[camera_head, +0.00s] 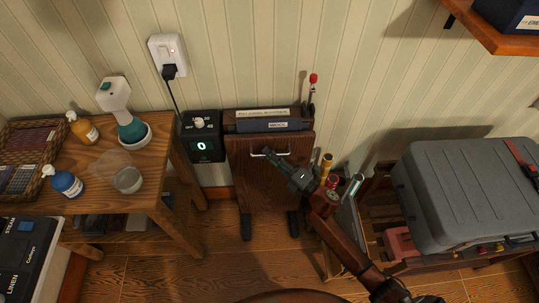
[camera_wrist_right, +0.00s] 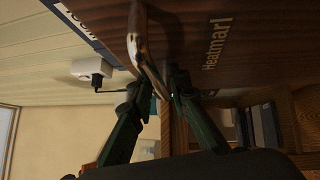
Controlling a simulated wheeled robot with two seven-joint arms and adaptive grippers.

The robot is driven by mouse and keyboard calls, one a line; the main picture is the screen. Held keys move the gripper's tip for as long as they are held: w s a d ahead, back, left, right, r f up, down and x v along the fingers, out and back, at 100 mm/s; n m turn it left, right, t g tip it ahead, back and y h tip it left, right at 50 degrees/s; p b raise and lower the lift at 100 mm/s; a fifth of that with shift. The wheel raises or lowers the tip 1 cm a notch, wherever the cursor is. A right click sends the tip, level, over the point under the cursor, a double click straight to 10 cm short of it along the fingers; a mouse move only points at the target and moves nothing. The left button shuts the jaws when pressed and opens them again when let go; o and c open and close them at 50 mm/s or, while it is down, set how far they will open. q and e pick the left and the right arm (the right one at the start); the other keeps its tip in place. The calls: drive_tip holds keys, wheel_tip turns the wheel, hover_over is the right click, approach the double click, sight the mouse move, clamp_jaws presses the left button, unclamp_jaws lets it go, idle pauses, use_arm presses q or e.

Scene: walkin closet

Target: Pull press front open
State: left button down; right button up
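The press (camera_head: 262,190) stands against the wall in the middle of the head view, its brown wooden front upright and close against the body. A pale metal bar handle (camera_head: 257,154) sits near the top of the front. My right gripper (camera_head: 272,157) reaches in from the lower right to this handle. In the right wrist view, the handle (camera_wrist_right: 147,50) runs between the two dark fingers (camera_wrist_right: 160,92), which close in on it from both sides. My left gripper is not in view.
A dark control box (camera_head: 203,137) showing 0 stands left of the press, next to a wooden table (camera_head: 105,195) with bottles and a steamer. Right of the press are rolled tubes (camera_head: 327,166) and a grey suitcase (camera_head: 470,190) on a rack. Floor before the press is mostly clear.

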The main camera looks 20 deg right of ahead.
drive_tip(key=shift+c, duration=0.2)
clamp_jaws()
idle(0.3)
